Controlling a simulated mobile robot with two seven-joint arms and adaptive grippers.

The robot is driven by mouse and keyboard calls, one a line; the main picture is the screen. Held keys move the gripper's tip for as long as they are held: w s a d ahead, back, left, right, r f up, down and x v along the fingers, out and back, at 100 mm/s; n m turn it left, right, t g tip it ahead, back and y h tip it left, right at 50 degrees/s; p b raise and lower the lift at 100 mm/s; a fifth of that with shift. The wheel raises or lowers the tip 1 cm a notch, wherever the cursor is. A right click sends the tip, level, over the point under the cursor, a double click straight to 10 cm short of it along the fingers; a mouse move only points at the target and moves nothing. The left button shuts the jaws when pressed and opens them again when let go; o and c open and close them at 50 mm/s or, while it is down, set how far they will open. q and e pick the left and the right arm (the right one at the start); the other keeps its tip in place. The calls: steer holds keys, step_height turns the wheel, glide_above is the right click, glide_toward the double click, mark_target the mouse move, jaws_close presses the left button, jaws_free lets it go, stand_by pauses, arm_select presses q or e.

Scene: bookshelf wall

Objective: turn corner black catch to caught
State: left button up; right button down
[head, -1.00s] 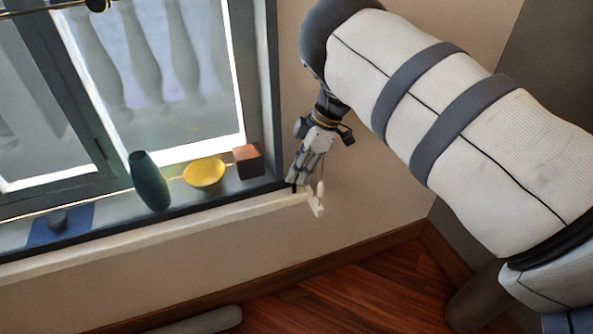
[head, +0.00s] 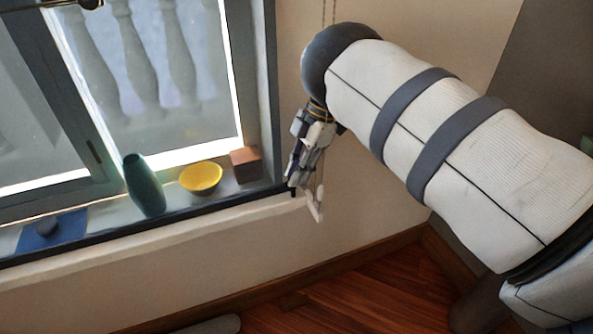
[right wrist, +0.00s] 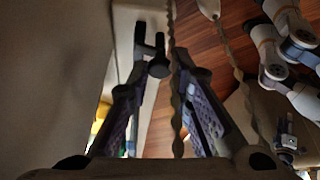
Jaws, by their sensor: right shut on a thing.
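The corner black catch (head: 293,191) is a small dark piece at the right end of the window sill, largely hidden by my gripper in the head view. In the right wrist view the catch (right wrist: 140,52) shows as a black fork with a rounded knob. My right gripper (head: 297,178) points down at it. In the right wrist view its fingers (right wrist: 160,74) stand either side of the knob, shut on the catch. A beaded cord (right wrist: 175,100) runs between camera and fingers, close to the right finger.
The sill holds a brown box (head: 246,165), a yellow bowl (head: 200,179), a green vase (head: 145,186) and a blue mat (head: 70,225) with a dark object on it. A white pull (head: 319,205) hangs beside my gripper. The wall below is clear.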

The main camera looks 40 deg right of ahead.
steer(key=shift+s+f, duration=0.1)
steer(key=c, duration=1.4)
jaws_free()
steer(key=shift+c, duration=0.2)
steer(key=v, duration=0.7)
steer(key=shift+r, duration=0.3)
steer(key=shift+d, duration=0.15)
